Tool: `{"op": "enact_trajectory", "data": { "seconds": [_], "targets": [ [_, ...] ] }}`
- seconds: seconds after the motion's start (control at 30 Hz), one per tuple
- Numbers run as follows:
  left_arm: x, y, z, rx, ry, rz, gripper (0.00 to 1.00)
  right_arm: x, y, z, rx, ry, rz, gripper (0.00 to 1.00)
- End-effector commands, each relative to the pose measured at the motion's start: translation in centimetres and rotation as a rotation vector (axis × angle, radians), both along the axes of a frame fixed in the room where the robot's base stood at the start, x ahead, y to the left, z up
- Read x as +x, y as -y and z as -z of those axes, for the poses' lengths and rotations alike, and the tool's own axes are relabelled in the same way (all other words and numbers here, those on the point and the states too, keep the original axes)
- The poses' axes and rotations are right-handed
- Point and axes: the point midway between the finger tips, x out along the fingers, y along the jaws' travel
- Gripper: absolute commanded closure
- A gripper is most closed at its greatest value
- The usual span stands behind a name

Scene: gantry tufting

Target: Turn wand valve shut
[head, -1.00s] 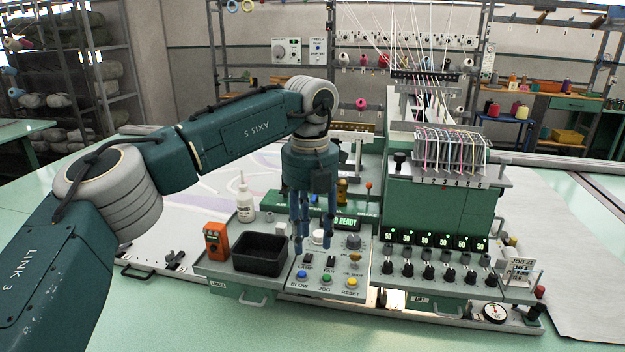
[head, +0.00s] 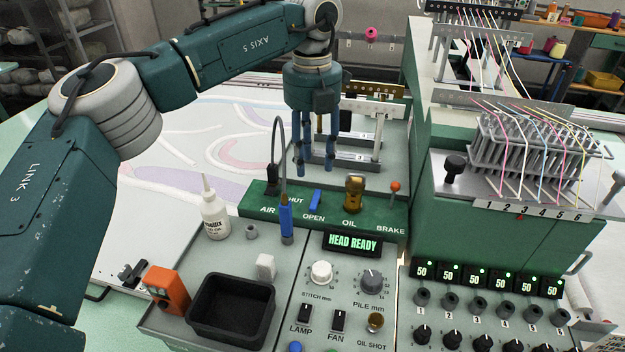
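The wand valve's blue lever (head: 315,200) stands on the green panel (head: 380,218) in the head view, just above the word OPEN and right of the word SHUT. The blue air wand (head: 286,222) stands upright left of it, with a dark hose curving over its top. My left gripper (head: 316,168) points down with its blue fingers apart and nothing between them. In the picture it is just above the lever, apart from it; its exact depth is hard to tell. My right gripper is not in view.
A brass oil cup (head: 353,194) and a red-tipped brake lever (head: 395,190) stand right of the valve. A white bottle (head: 214,215), black tray (head: 232,306) and orange device (head: 166,290) are at the left. A green machine housing (head: 490,235) rises at the right.

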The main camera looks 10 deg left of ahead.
Motion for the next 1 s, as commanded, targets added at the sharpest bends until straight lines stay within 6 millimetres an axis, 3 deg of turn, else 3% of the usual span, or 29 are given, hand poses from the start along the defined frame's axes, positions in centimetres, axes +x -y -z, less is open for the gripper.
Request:
{"op": "enact_trajectory", "data": {
  "seconds": [0.17,0.53,0.7,1.0],
  "targets": [
    [-0.2,-0.1,2.5,0.001,-0.007,0.000,0.60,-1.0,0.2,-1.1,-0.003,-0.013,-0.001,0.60],
    [-0.1,-0.1,8.8,0.001,-0.004,-0.001,0.60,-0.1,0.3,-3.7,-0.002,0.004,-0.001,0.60],
    [-0.1,0.0,10.1,0.001,-0.002,-0.001,0.60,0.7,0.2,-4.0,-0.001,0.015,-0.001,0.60],
    [-0.1,0.0,10.4,0.000,-0.001,0.000,0.62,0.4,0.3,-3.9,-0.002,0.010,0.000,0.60]
  ]
}}
